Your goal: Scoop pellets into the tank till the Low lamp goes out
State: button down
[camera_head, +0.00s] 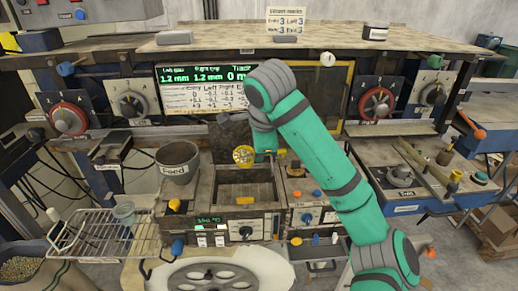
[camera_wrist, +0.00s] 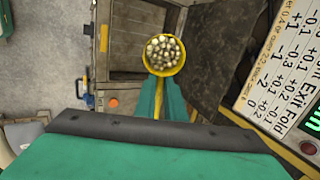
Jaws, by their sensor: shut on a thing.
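My gripper (camera_head: 262,152) is shut on the handle of a yellow scoop (camera_head: 243,156). In the wrist view the gripper (camera_wrist: 160,92) points at the scoop (camera_wrist: 182,60), whose round bowl is full of pale and brownish pellets (camera_wrist: 162,50). The scoop appears level. In the head view it shows above the back edge of the open rectangular tank (camera_head: 219,197); its exact height is unclear. The tank has a raised dark lid behind it. A panel with a green display (camera_head: 208,220) is at the tank's front. I cannot make out the Low lamp's state.
A grey bucket marked Feed (camera_head: 175,170) stands left of the tank. A pellet sack (camera_head: 62,272) is at the lower left, near a wire rack (camera_head: 100,238). A control box (camera_head: 307,214) with knobs stands right of the tank.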

jog(key=t, duration=0.2)
jog(key=n+t, duration=0.1)
jog(key=t, duration=0.2)
jog(key=shift+s+a+f+t, duration=0.25)
jog(key=shift+s+a+t, duration=0.05)
jog(key=shift+a, duration=0.05)
jog(key=shift+f, duration=0.1)
jog(key=shift+w+d+f+n+t+y, duration=0.1)
jog(key=shift+d+f+n+t+y, duration=0.3)
jog(key=shift+n+t+y, duration=1.1)
jog(key=shift+w+d+f+n+t+y, duration=0.15)
jog(key=shift+f+n+t+y, duration=0.35)
jog(key=shift+n+t+y, duration=0.95)
jog(key=shift+d+f+n+t+y, duration=0.4)
jog(key=shift+n+t+y, duration=0.65)
jog(key=shift+n+t, duration=0.85)
jog(key=shift+a, duration=0.1)
